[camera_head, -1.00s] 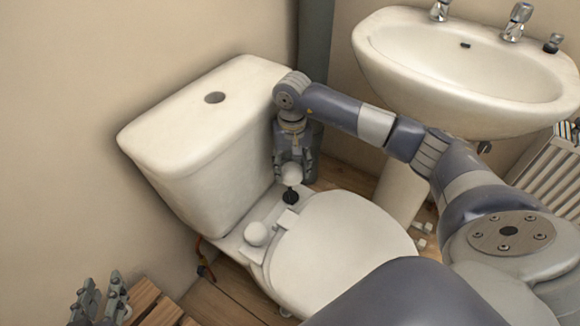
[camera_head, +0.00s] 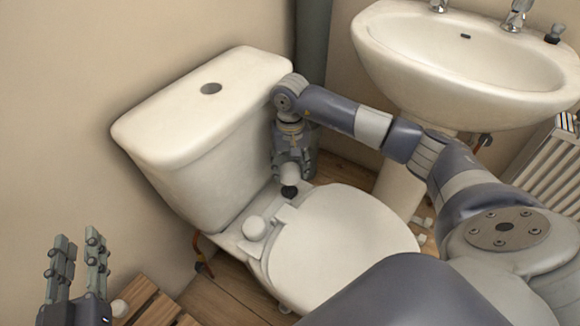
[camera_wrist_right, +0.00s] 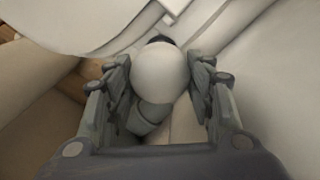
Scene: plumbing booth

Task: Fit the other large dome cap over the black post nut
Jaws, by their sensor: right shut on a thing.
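A white dome cap (camera_head: 290,173) is held in my right gripper (camera_head: 291,168), behind the toilet seat's far hinge. The black post nut (camera_head: 289,192) shows directly below the cap, and its top is hidden. In the right wrist view the cap (camera_wrist_right: 160,74) sits between both fingers, with a dark bit of the nut (camera_wrist_right: 160,39) showing past its edge. I cannot tell whether cap and nut touch. Another white dome (camera_head: 253,228) sits at the near hinge. My left gripper (camera_head: 78,240) is open and empty at the lower left.
The toilet cistern (camera_head: 200,120) stands close left of my right gripper. The closed lid (camera_head: 340,240) lies in front, and the basin (camera_head: 465,70) is at upper right. A small white round piece (camera_head: 119,308) lies on a slatted wooden surface (camera_head: 150,300) near my left gripper.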

